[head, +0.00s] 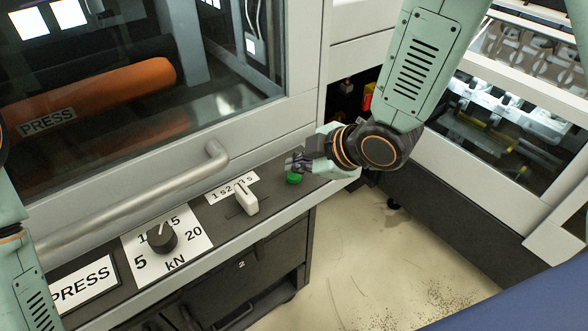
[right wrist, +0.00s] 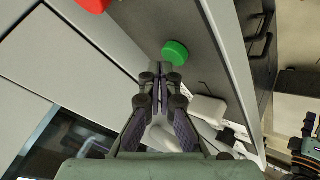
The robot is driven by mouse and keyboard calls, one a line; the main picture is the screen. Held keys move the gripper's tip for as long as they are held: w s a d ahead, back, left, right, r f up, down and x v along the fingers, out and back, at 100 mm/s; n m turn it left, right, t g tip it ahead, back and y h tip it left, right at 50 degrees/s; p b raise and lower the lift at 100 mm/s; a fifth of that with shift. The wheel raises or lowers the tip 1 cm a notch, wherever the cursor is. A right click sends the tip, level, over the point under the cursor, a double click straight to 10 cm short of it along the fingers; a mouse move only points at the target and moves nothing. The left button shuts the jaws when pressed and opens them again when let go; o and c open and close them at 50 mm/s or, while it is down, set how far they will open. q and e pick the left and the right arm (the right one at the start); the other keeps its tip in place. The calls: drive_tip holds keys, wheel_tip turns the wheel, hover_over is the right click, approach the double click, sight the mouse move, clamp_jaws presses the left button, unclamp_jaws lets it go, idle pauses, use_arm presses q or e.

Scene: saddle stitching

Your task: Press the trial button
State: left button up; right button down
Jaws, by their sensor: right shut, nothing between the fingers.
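The green button (head: 293,178) sits on the dark control panel strip, right of the white lever. It also shows in the right wrist view (right wrist: 175,52), round and standing up from the panel. Which button is the trial button is not readable here. My right gripper (head: 300,162) is shut and empty, close to the green button. In the right wrist view its fingertips (right wrist: 159,68) lie just beside the green button; I cannot tell whether they touch it. Only parts of my left arm show at the left edge of the head view; its gripper is not visible.
The panel also holds a black kN dial (head: 161,238), a white lever (head: 245,199) and a PRESS label (head: 83,284). A grey handle bar (head: 140,205) runs above it. A red part (right wrist: 93,4) shows at the right wrist view's top edge. Floor (head: 350,270) is open at right.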

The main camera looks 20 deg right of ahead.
sight(298, 177)
drive_tip(key=shift+r, duration=0.35)
wheel_tip(298, 177, up, 5)
drive_tip(key=p, duration=0.5)
idle(0.3)
drive_tip(key=shift+f, duration=0.1)
idle(0.6)
